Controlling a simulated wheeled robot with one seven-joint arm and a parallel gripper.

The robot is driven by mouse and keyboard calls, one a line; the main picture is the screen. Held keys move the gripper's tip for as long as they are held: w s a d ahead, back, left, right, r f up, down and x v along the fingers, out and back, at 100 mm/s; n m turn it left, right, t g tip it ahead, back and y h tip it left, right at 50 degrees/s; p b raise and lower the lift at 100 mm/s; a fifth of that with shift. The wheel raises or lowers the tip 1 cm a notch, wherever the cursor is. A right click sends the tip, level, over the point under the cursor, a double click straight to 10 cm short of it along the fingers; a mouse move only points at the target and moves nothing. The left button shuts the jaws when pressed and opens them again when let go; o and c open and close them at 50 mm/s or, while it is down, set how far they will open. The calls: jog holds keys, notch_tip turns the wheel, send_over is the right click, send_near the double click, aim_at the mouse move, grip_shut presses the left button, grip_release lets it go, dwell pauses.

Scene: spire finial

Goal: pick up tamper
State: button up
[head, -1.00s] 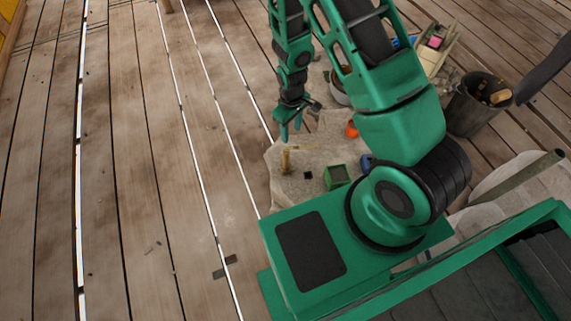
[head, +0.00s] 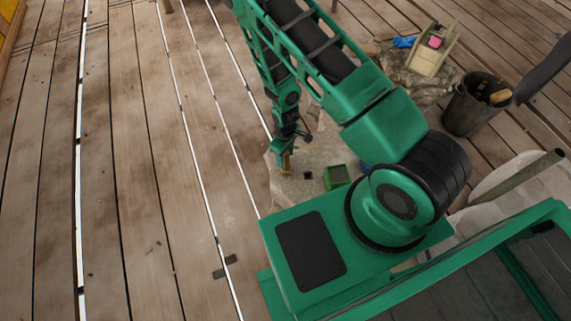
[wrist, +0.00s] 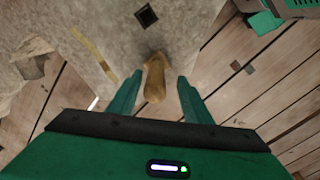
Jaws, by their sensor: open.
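The tamper, which I take to be the small tan wooden piece (head: 286,165), stands near the left edge of a pale stone slab (head: 296,191). In the wrist view the tamper (wrist: 155,80) lies between my two fingers, nearer the left one, with a gap on each side. My gripper (head: 284,150) is open and points down right at the tamper. In the head view the fingers partly cover its upper part. Whether the fingers touch it cannot be told.
A small black square (head: 307,175) and a green box (head: 337,176) sit close by on the slab. A yellow strip (wrist: 92,52) lies left in the wrist view. A dark bucket (head: 462,112) stands at the right. Plank floor at the left is clear.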

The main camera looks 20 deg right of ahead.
aim_at(286, 162)
jog(key=shift+w+d+f, duration=0.1)
jog(key=shift+d+f, duration=0.05)
jog(key=shift+f, duration=1.15)
jog(key=shift+w+d+f, duration=0.1)
jog(key=shift+d+f, duration=0.05)
jog(key=shift+f, duration=1.1)
jog(key=shift+c, duration=0.7)
grip_shut()
